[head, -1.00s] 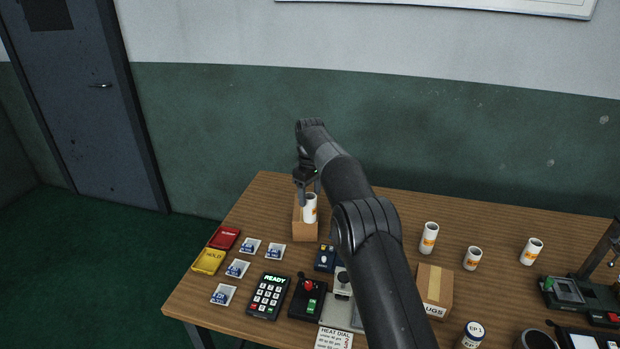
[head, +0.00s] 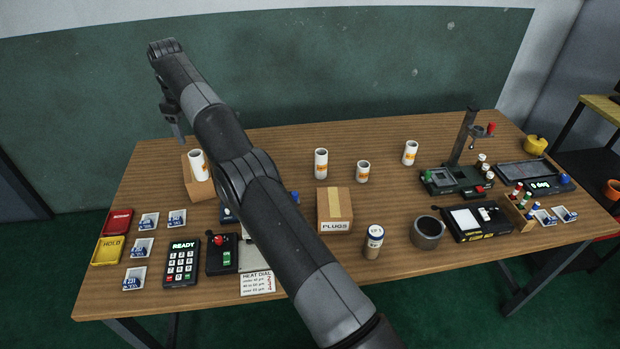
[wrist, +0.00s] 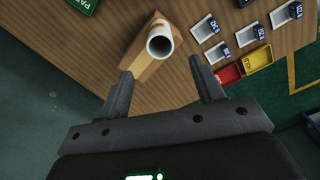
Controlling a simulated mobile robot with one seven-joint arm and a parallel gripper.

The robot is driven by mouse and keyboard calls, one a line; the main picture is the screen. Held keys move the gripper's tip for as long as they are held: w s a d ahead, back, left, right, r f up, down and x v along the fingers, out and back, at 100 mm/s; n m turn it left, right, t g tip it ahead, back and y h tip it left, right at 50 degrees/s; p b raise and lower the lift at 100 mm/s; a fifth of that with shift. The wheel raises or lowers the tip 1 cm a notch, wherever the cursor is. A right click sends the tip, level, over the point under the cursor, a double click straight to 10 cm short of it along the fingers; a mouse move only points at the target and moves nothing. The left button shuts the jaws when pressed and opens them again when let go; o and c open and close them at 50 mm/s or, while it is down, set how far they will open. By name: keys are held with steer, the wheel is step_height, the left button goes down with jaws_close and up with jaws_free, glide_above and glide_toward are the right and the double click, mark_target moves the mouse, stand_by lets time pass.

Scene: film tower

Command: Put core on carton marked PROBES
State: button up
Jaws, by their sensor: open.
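A white core (head: 198,164) with an orange band stands on a plain brown carton (head: 199,190) at the back left of the table. In the wrist view the core (wrist: 160,40) shows its open end, and the carton (wrist: 137,66) lies beneath it. No lettering shows on this carton, so I cannot read its mark. My gripper (head: 177,128) is up and to the left of the core, apart from it. In the wrist view my gripper (wrist: 161,68) is open, with nothing between its fingers.
A carton marked PLUGS (head: 334,212) stands mid-table. Three more white cores (head: 321,163), (head: 363,171), (head: 410,153) stand along the back. A keypad (head: 182,262), joystick box (head: 222,256) and red and yellow trays (head: 108,250) lie front left. A dark cup (head: 427,232) stands right of centre.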

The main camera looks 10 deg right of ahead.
steer(key=s+d+r+m+t, duration=0.1)
steer(key=s+d+r+m, duration=0.15)
steer(key=d+r, duration=0.6)
steer(key=s+d+r+m+t, duration=0.15)
steer(key=s+d+r, duration=0.25)
steer(key=d+r, duration=0.4)
steer(key=s+d+r+m, duration=0.2)
steer(key=s+d, duration=0.3)
steer(key=s, duration=0.2)
steer(key=s+d+r+m, duration=0.25)
steer(key=s+d, duration=0.25)
steer(key=s, duration=0.3)
steer(key=s+d+f+m+t, duration=0.1)
steer(key=s+d+f, duration=0.2)
steer(key=s, duration=0.5)
steer(key=s+d+f+m+t, duration=0.1)
steer(key=s+d+f+m, duration=0.1)
steer(key=s+f, duration=0.3)
steer(key=s+d+f+m+t, duration=0.1)
steer(key=s+d+f, duration=0.3)
steer(key=s, duration=0.7)
steer(key=shift+s+d+f+m, duration=0.25)
steer(key=shift+f+m, duration=0.2)
steer(key=shift+m, duration=0.1)
